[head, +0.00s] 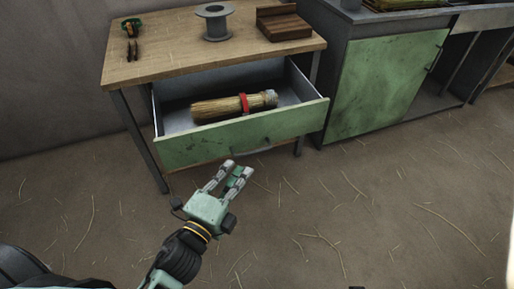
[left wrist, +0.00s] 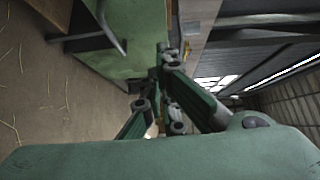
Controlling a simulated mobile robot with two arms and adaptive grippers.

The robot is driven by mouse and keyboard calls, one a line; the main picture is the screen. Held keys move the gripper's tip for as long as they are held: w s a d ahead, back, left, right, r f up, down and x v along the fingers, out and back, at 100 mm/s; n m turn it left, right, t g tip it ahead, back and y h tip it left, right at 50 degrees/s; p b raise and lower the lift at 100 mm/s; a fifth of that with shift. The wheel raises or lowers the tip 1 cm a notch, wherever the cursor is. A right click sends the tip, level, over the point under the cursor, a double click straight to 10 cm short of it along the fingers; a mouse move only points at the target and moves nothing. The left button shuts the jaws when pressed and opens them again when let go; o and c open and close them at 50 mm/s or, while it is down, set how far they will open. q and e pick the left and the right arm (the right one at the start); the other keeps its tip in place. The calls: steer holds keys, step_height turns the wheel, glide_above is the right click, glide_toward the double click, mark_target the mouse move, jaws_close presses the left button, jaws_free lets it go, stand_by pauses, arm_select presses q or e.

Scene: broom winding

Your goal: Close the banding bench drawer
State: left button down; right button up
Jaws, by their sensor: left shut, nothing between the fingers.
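The bench drawer (head: 246,134) has a worn green front and hangs pulled out below the wooden bench top (head: 205,58). Inside it lies a bundle of straw bristles (head: 218,108) with a red band (head: 244,104). My left gripper (head: 240,172) is in front of the drawer and just below its front in the head view, apart from it in the picture. Its fingers are shut and empty. In the left wrist view the fingers (left wrist: 160,85) point toward a green surface (left wrist: 142,55); I cannot tell which panel that is. My right gripper is not in view.
A grey spool (head: 215,22), a brown wooden block (head: 283,23) and small tools (head: 131,35) stand on the bench. A green cabinet (head: 385,84) stands to the right. The floor (head: 370,200) in front is open, with scattered straw.

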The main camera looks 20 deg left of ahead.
arm_select(q)
glide_above(249, 134)
steer(key=s+d, duration=0.2)
steer(key=s, duration=0.3)
steer(key=shift+a+r, duration=0.25)
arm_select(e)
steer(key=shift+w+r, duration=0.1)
arm_select(q)
steer(key=shift+w, duration=0.1)
